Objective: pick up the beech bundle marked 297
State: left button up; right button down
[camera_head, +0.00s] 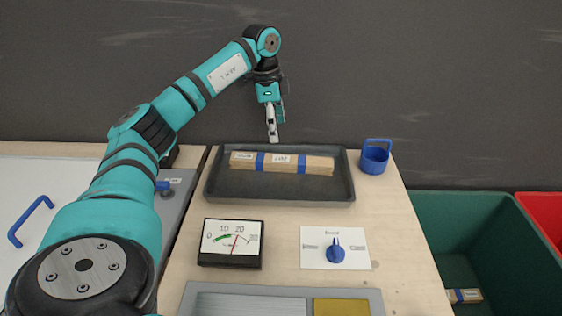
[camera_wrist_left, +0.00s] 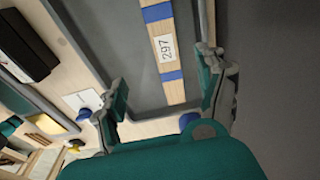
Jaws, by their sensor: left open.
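The beech bundle (camera_head: 318,165) is a long pale wooden bar with two blue bands and white labels. It lies lengthwise in a dark grey tray (camera_head: 277,190). In the left wrist view the bundle (camera_wrist_left: 175,92) shows the label 297 between its blue bands. My left gripper (camera_head: 272,137) hangs above the back of the tray, just behind the bundle, pointing down. It is open and empty, and in the left wrist view its fingers (camera_wrist_left: 166,88) stand apart with the bundle between them in the picture, farther away. My right gripper is not in view.
A blue cup (camera_head: 374,158) stands right of the tray. A dial gauge (camera_head: 231,243) and a blue knob on a white plate (camera_head: 352,261) sit in front. A green bin (camera_head: 490,235) with a small piece inside is at the right. A dark wall rises behind.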

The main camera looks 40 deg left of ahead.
aim_at(281, 158)
pick_arm(q)
jog(key=f, duration=0.7)
jog(key=shift+w+d+f, duration=0.15)
jog(key=shift+w+d, duration=0.15)
jog(key=shift+w, duration=0.1)
jog(key=f, duration=0.2)
jog(key=w+f+p, duration=0.1)
jog(key=f, duration=0.2)
jog(key=shift+r, duration=0.1)
jog(key=shift+c, duration=0.4)
jog(key=c, duration=1.4)
grip_shut()
jog(key=shift+r, duration=0.15)
